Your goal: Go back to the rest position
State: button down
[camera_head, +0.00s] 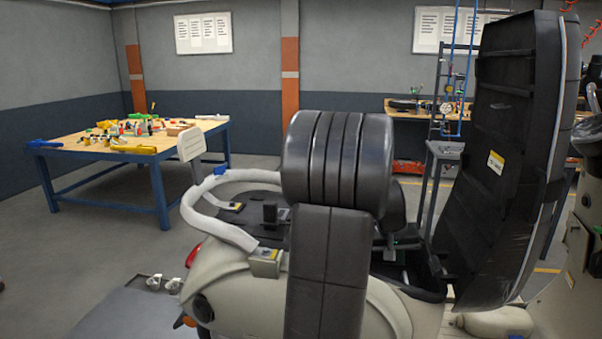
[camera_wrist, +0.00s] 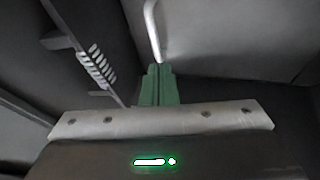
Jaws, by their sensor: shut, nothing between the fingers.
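My gripper (camera_wrist: 158,70) shows in the wrist view as two green fingers pressed together, with nothing between them. A pale bent rod (camera_wrist: 153,30) shows just beyond the fingertips; I cannot tell whether they touch it. A light coil spring (camera_wrist: 97,66) lies to the left, along dark panels. In the head view I cannot make out the gripper; a large black ribbed shape in the middle hides much of the area. Behind it stands a cream scooter (camera_head: 235,290), with a raised black panel (camera_head: 505,130), apparently its seat underside, tilted up at the right.
A wooden-topped table (camera_head: 75,145) with blue legs and several tools stands at the back left. A workbench (camera_head: 400,113) stands at the back behind the scooter. A white tubular rail (camera_head: 200,215) curves around the scooter's rear. Open floor lies between table and scooter.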

jog(key=w+a+b+v, duration=0.1)
jog(key=a+v, duration=0.1)
jog(key=v, duration=1.2)
jog(key=w+d+f+m+y, duration=0.1)
jog(key=d+f+y, duration=0.2)
jog(key=d, duration=0.2)
jog(key=shift+d+m+y, duration=0.25)
jog(key=shift+m+y, duration=0.05)
